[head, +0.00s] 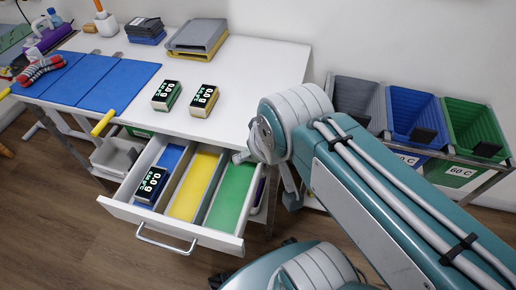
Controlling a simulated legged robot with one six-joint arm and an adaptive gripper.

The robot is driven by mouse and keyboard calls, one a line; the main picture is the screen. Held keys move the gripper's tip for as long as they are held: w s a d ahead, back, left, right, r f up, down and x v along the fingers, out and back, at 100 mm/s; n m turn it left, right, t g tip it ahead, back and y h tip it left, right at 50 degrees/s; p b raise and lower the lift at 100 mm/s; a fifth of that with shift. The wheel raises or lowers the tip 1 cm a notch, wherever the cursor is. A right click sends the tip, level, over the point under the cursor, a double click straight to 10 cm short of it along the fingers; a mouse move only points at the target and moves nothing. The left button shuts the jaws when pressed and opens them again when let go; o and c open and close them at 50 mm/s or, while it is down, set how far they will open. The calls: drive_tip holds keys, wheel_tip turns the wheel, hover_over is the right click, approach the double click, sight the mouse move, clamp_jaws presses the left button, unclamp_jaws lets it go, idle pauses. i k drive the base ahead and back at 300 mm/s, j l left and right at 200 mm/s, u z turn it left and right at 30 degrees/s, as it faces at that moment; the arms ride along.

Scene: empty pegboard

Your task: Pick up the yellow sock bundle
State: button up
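A similar dark-topped block (152,185) lies in the blue compartment of the open drawer. My gripper (289,194) is mostly hidden by my arm, over the right of the drawer, away from the yellow block. Its fingers cannot be made out.
The open drawer (218,242) has blue, yellow (195,185) and green (231,193) compartments. A blue mat (118,83), a striped bundle (40,69) and stacked trays (197,38) are on the table (262,62). Bins (412,115) stand at right. The table right of the blocks is clear.

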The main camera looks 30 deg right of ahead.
sight(203, 102)
drive_tip(key=i+j+z, duration=0.15)
drive_tip(key=j, duration=0.5)
drive_tip(key=j+z, duration=0.1)
drive_tip(key=j, duration=0.5)
